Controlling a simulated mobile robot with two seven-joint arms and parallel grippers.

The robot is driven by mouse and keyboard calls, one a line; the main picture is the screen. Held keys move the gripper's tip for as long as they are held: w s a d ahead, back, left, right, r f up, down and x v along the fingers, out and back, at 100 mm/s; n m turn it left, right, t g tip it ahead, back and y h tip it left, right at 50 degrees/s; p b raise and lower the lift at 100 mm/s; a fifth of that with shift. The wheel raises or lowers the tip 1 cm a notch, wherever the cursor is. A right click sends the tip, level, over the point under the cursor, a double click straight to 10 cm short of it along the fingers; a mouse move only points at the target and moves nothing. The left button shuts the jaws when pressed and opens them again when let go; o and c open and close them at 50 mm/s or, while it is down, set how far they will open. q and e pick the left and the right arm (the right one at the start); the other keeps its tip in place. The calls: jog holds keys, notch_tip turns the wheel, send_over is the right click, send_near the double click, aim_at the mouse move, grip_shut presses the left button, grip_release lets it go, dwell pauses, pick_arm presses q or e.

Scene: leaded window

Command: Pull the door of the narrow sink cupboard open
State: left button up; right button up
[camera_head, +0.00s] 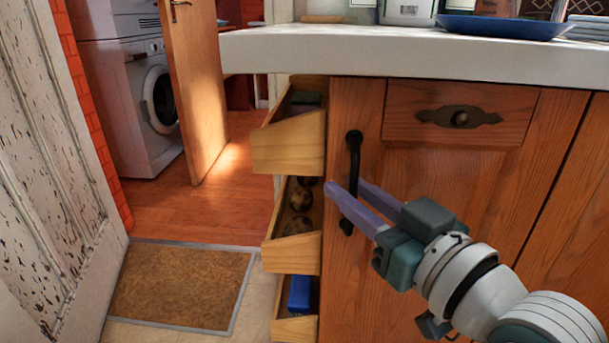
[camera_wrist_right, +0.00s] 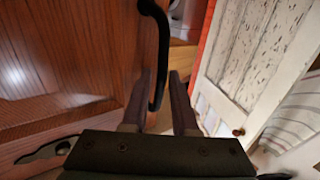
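The wooden cupboard door (camera_head: 440,195) is below the pale worktop and looks closed. Its black vertical bar handle (camera_head: 354,150) is near the left edge of the wooden front. My right gripper (camera_head: 345,186) is at the handle, its two purple-grey fingers apart, one on each side of the bar. In the right wrist view the handle (camera_wrist_right: 163,40) comes down between the fingers of the gripper (camera_wrist_right: 160,80), closer to the left one. Whether a finger touches it I cannot tell. My left gripper is not in view.
Several drawers (camera_head: 290,145) stand pulled out just left of the cupboard, one with round brownish things inside. A dark knob (camera_head: 460,117) is on the upper panel. The worktop (camera_head: 420,55) overhangs the front. A brown mat (camera_head: 180,285) lies on the floor at left.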

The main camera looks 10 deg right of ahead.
grip_shut()
dwell(1.5)
